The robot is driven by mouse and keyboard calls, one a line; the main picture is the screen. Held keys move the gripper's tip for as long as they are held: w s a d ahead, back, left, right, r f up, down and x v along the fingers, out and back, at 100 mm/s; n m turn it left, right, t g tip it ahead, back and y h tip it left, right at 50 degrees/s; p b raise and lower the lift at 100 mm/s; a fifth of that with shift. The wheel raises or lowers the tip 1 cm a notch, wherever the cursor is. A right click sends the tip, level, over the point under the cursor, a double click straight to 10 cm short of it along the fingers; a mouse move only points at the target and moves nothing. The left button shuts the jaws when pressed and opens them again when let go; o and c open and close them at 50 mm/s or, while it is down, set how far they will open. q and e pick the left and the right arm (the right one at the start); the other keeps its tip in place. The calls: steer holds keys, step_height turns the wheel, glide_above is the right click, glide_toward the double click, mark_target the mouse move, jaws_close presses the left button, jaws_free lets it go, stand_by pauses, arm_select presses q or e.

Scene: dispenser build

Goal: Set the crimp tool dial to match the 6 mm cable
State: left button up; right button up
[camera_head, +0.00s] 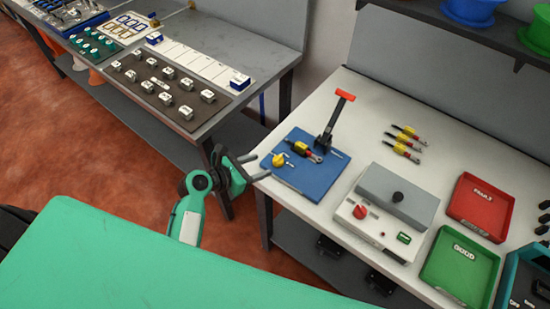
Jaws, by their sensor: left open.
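The crimp tool, a black upright lever (328,130) with a red handle, stands on a blue board (300,182) on the white bench. A yellow knob (278,160), which looks like the dial, sits near the board's left edge; its setting is too small to read. A cable piece (303,150) with yellow and red parts and a metal lug lies between knob and lever; no size is readable on it. My left gripper (262,167) is open and empty, just left of the board and the yellow knob, apart from the knob. My right gripper is not in view.
Several similar cable pieces (404,140) lie behind on the bench. A grey box (388,212) with red and black knobs stands right of the board, then a red tray (481,206) and a green tray (460,267). A grey table (235,45) with small parts stands back left.

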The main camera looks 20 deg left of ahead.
mark_target(274, 161)
arm_select(q)
steer(key=p+x, duration=0.1)
steer(key=x, duration=0.5)
steer(key=shift+w+d+f, duration=0.25)
steer(key=shift+w, duration=0.1)
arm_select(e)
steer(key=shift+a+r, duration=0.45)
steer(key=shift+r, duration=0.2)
arm_select(q)
steer(key=c, duration=1)
steer(key=shift+o, duration=0.2)
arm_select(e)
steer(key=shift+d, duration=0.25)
